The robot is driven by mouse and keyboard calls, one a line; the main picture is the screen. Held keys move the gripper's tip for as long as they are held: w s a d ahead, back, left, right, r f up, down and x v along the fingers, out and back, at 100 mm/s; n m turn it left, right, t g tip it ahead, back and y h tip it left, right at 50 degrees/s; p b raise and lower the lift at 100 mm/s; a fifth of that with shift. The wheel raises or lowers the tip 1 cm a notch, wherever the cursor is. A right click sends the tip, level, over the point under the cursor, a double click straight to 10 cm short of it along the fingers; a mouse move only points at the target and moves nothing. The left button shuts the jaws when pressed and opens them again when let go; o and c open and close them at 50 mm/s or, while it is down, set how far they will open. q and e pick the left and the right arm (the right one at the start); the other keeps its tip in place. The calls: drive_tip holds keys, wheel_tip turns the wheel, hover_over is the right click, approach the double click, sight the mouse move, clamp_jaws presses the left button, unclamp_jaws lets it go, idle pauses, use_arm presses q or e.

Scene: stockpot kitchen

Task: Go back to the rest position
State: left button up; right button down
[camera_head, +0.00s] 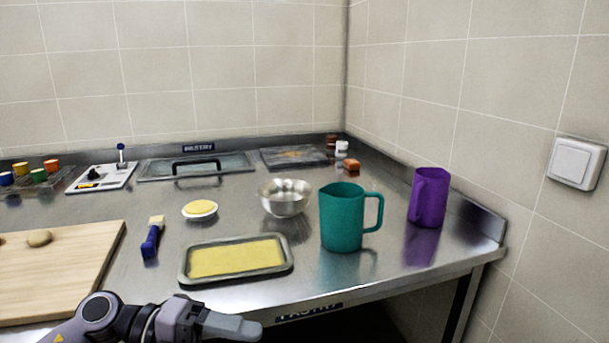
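My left arm comes in at the bottom left, and its gripper (245,327) is in front of the counter's front edge, below the yellow-filled tray. It is seen from the side, so I cannot tell whether the fingers are apart. Nothing shows held in it. My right gripper is not in view.
On the steel counter (385,262) stand a teal jug (342,217), a purple jug (430,200), a metal bowl (285,198), a tray with a yellow layer (183,270), a small white dish (200,211), a blue brush (151,240) and a wooden board (60,275). Walls close the back and right.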

use_arm(q)
drive_tip(key=a+f+n+t+y+p, duration=0.1)
drive_tip(key=a+f+n+t+y, duration=0.3)
drive_tip(key=n+t, duration=0.7)
drive_tip(key=a+f+n+t+y+p, duration=0.15)
drive_tip(key=f+n+t+y, duration=0.4)
drive_tip(key=n, duration=0.95)
drive_tip(key=s+a+f+n+g+y, duration=0.2)
drive_tip(key=s+f+n, duration=0.1)
drive_tip(key=s+f, duration=0.3)
drive_tip(key=s+a+f+n+g+y, duration=0.2)
drive_tip(key=s+f, duration=0.4)
drive_tip(key=f, duration=0.4)
drive_tip(key=shift+s+a+f+n+g, duration=0.15)
drive_tip(key=shift+a+n+g, duration=0.45)
drive_tip(key=shift+n, duration=0.2)
